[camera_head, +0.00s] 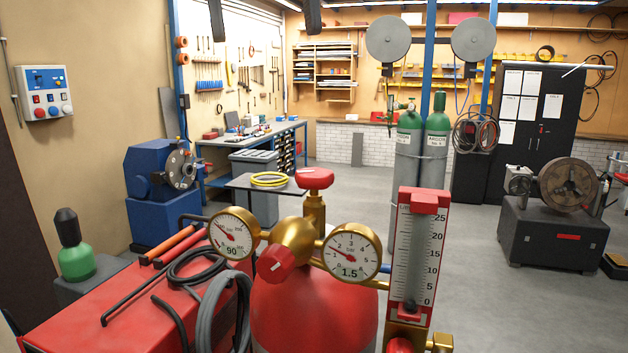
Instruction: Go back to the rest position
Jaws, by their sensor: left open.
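My left gripper (265,37) shows at the top edge of the head view, left of centre. Only its two dark fingers are in the picture, pointing down and spread well apart. Nothing is between them, and the wall with tools shows through the gap. The rest of the gripper and its arm are out of the picture. My right gripper is not in view.
A red gas cylinder (315,315) with two gauges and a red flowmeter (416,258) stands close in front. A red cart top (105,312) carries hoses at lower left. A blue machine (150,195), a workbench (275,136) and green-topped cylinders (407,165) stand farther back.

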